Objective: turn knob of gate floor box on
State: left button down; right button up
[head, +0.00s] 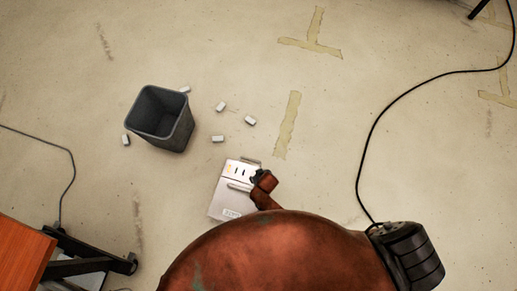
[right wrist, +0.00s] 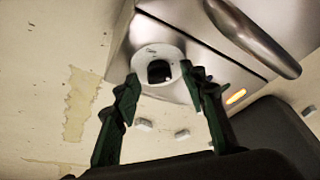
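The gate floor box (head: 232,192) is a pale metal case on the floor, with a bar handle, dark slots and a small orange light on top. In the right wrist view its steel face (right wrist: 185,25) fills the top. There the knob (right wrist: 160,71) is dark and sits in a white ring. My right gripper (right wrist: 160,80) is open, its dark green fingers on either side of the knob and ring; I cannot tell whether they touch. In the head view my red-brown arm reaches the box's right edge and hides part of it. My left gripper is not in view.
A dark grey bin (head: 161,118) stands behind and left of the box, with several small white blocks (head: 220,106) around it. A black cable (head: 372,135) runs along the right. An orange-brown table (head: 22,256) is at lower left. The floor beyond is mostly clear.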

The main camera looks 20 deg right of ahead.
jog(key=v, duration=0.7)
jog(key=shift+s, duration=0.2)
dwell(0.5)
